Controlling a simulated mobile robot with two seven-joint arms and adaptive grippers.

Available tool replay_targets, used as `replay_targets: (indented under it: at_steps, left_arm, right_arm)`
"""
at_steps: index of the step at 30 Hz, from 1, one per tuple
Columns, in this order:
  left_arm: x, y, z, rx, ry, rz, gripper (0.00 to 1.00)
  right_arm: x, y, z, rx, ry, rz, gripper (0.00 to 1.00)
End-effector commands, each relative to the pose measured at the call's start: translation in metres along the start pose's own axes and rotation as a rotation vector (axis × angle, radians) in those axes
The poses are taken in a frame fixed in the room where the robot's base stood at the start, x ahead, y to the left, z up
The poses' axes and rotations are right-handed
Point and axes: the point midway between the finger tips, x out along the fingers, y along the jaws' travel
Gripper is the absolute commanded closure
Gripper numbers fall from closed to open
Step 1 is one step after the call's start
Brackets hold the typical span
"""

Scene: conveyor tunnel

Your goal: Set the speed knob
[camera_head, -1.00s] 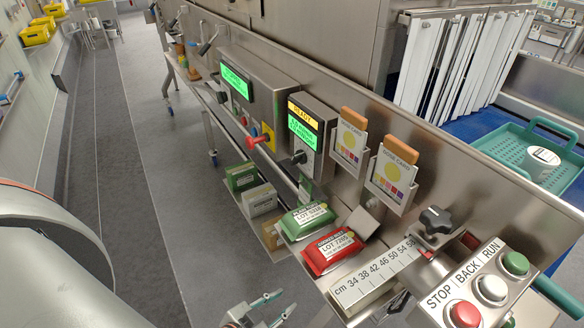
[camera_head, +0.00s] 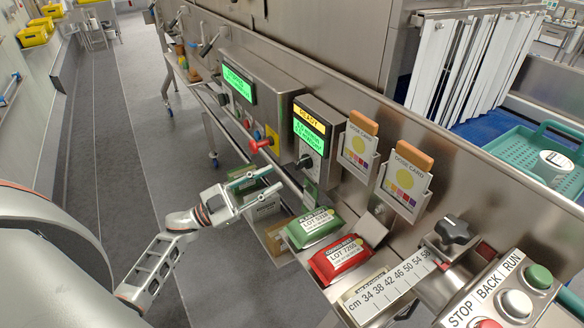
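A small black knob (camera_head: 305,161) sits low on the front of a grey control box (camera_head: 327,122) with a yellow "READY" strip and a green lit screen. Its markings are too small to read. Another, star-shaped black knob (camera_head: 453,229) stands on a metal clamp beside the cm scale. My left gripper (camera_head: 268,184) is open and empty, its two thin teal fingers pointing right. In the picture it is to the left of and a little below the box's knob, apart from it. My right gripper is out of view.
A second box with a green screen (camera_head: 238,85) and a red knob (camera_head: 261,144) stands farther back. A green packet (camera_head: 313,227) and a red packet (camera_head: 341,259) lie below. Two dose card holders (camera_head: 404,182) and a STOP/BACK/RUN panel (camera_head: 516,303) are at right.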

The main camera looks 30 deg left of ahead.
Motion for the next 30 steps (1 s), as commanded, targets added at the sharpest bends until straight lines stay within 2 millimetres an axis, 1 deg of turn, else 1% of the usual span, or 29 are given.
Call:
replay_targets:
  at_steps: [6,12,15,18,25,26,27,29,30]
  left_arm:
    - [0.034,0.0,-0.002,-0.001,0.004,-0.001,0.73]
    - [0.06,0.0,-0.001,-0.001,0.001,-0.002,0.73]
    - [0.068,0.0,-0.001,0.0,0.002,-0.002,0.73]
    - [0.072,0.001,-0.001,-0.001,0.001,-0.001,0.73]
    - [0.072,0.001,0.0,0.0,0.0,-0.001,0.73]
    - [0.072,0.001,0.0,-0.001,0.0,-0.001,0.76]
    - [0.072,0.001,0.0,0.0,0.0,-0.001,0.86]
    - [0.072,0.001,0.0,0.0,0.0,-0.001,1.0]
    - [0.072,0.001,0.0,0.0,0.0,-0.001,1.0]
  right_arm:
    - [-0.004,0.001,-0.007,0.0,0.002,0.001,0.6]
    - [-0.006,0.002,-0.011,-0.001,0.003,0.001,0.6]
    - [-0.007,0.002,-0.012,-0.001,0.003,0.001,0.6]
    - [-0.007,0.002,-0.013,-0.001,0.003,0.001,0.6]
    - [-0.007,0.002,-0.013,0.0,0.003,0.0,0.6]
    - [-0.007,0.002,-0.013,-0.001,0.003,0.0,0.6]
    - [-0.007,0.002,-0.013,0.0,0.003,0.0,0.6]
    - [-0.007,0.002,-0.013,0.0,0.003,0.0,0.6]
    - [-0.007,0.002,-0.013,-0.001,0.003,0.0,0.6]
